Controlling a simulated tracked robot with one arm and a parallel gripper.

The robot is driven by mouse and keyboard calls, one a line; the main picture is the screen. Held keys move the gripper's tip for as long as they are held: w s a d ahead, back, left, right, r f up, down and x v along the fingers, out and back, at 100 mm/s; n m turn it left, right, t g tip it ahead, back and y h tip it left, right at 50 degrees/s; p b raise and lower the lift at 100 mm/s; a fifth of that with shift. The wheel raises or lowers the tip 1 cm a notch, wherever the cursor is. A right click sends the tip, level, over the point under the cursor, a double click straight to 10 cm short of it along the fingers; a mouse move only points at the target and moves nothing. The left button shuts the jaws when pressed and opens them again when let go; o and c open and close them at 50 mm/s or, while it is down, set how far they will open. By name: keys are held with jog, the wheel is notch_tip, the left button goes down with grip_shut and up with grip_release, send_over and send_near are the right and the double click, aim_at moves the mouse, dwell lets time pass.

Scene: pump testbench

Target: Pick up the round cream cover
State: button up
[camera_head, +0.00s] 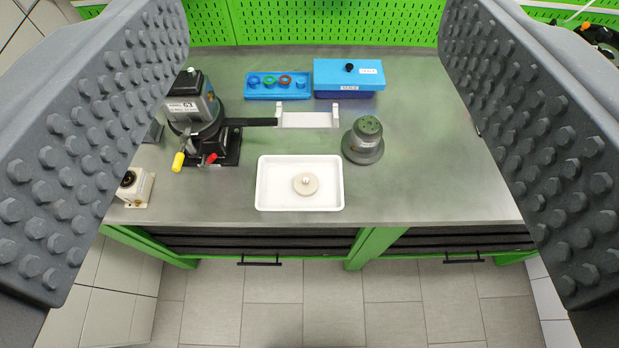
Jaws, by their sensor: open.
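The round cream cover (311,188) lies flat in a shallow white tray (272,197), right of the tray's middle. It is a small disc with a little pale knob on top. My gripper (314,120) is wide open, with its two dark studded fingers at the left and right edges of the picture. Nothing is between the fingers close up. The cover is well beyond them, seen from above and in front, and it is fully visible.
A grey domed part (363,140) stands right of the tray. A pump unit (193,110) with yellow and red ends stands left. Behind are a blue tray of rings (278,96), a blue lidded box (349,77) and a white bracket (308,119). The bench's right side is clear.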

jog(key=w+d+f+t+h+b, duration=0.3)
jog(key=w+d+f+h, duration=0.15)
jog(key=w+d, duration=0.5)
jog(key=w+f+n+y+b, duration=0.2)
jog(key=w+f+n+y, duration=0.25)
jog(key=w+f, duration=0.6)
jog(key=n+g+y+b, duration=0.3)
jog(key=g+y+b, duration=0.1)
jog(key=g+y, duration=0.4)
send_near(308, 184)
jog(key=b+x, duration=0.1)
jog(key=x, duration=0.3)
jog(key=shift+w+d+b, duration=0.15)
jog(key=shift+w+b, duration=0.05)
jog(key=shift+b, duration=0.1)
jog(key=b+x, duration=0.1)
jog(key=x, duration=0.3)
jog(key=shift+a+f+b, duration=0.25)
jog(key=shift+f+b, duration=0.1)
jog(key=shift+b, duration=0.05)
jog(key=shift+w+a, duration=0.2)
jog(key=c, duration=0.8)
